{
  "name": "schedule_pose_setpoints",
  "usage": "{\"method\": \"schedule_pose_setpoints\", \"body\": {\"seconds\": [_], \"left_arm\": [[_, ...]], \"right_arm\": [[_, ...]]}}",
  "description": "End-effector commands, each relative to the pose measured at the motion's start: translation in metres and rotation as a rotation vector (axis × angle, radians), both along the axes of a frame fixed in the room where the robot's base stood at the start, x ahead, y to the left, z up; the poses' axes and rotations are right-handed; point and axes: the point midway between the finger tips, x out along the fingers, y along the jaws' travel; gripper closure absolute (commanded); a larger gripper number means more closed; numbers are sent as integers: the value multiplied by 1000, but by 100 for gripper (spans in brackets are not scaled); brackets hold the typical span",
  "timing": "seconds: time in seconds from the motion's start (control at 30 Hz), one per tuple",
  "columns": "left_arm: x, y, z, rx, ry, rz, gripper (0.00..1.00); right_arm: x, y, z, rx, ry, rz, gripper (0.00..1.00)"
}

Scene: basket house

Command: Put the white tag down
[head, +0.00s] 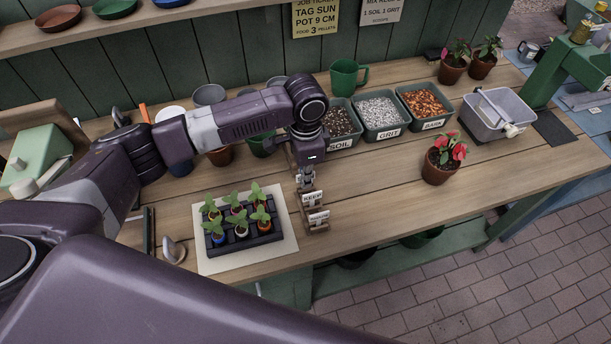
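My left gripper (306,180) points down from the purple arm, just above a small wooden stand (316,224) near the bench's front edge. The stand bears white labels, one reading "KEEP" (312,198) and a lower one (319,216) too small to read. The fingers are tiny and close to the upper label, so I cannot tell whether they are open or shut, or whether they hold a white tag. I cannot pick out a separate white tag for certain. My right gripper is not in view.
A black seedling tray (243,243) with several plants sits on a pale mat (210,263) left of the stand. Behind are soil (342,145), grit (388,134) and bark (433,123) bins. A potted red flower (438,170) stands to the right. The bench between is clear.

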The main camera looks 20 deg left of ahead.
Motion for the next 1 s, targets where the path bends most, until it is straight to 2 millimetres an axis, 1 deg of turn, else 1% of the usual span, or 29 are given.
{"method": "schedule_pose_setpoints", "body": {"seconds": [0.03, 0.17, 0.4, 0.43, 0.5, 0.6, 0.87, 0.97, 1.0], "left_arm": [[0, 0, -2, 0, 0, 0, 100], [0, 0, -3, 0, 0, -1, 100], [0, 0, -6, -1, 1, -1, 100], [0, 0, -5, 0, 0, -1, 94], [0, 0, -5, 0, 0, -1, 87], [0, 0, -5, 0, 0, -1, 78], [0, 0, -4, 0, -1, -1, 78], [1, -1, 1, -1, -3, -1, 78], [1, -1, 5, -2, -4, -1, 78]], "right_arm": [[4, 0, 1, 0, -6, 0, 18], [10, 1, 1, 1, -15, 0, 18], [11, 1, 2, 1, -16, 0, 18], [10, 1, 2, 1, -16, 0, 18], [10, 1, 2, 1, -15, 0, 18], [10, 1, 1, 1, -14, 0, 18], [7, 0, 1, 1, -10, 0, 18], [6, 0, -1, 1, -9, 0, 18], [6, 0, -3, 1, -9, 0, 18]]}}
